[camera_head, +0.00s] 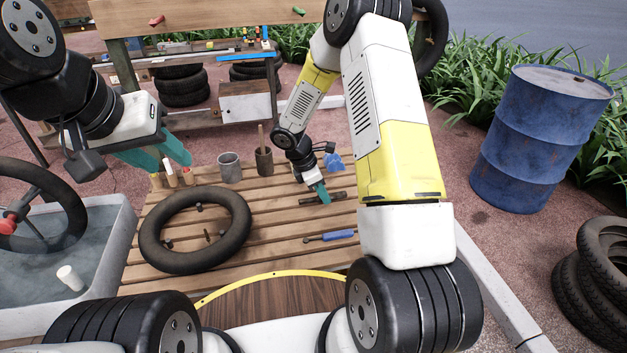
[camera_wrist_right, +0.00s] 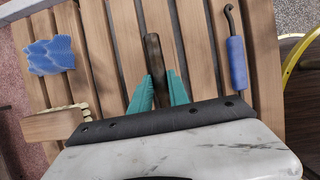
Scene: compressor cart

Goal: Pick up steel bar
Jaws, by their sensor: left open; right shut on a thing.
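The steel bar (camera_head: 336,196) is a short dark rod at the right side of the slatted wooden table (camera_head: 262,238). In the right wrist view the bar (camera_wrist_right: 153,52) points away from me between the teal fingers. My right gripper (camera_head: 321,195) points down at the bar and is shut on it; the gripper (camera_wrist_right: 158,92) hides the bar's near end. I cannot tell whether the bar touches the slats or is just above them. My left gripper (camera_head: 160,154) is open and empty, above the table's far left corner.
A tyre (camera_head: 160,254) lies on the table. Two cups (camera_head: 230,168) stand behind it. A blue-handled hook tool (camera_head: 338,235) lies nearer me; a blue sponge (camera_wrist_right: 50,56) and wooden brush (camera_wrist_right: 52,126) lie left of the bar. A water basin (camera_head: 108,243) stands left, a blue barrel (camera_head: 535,140) right.

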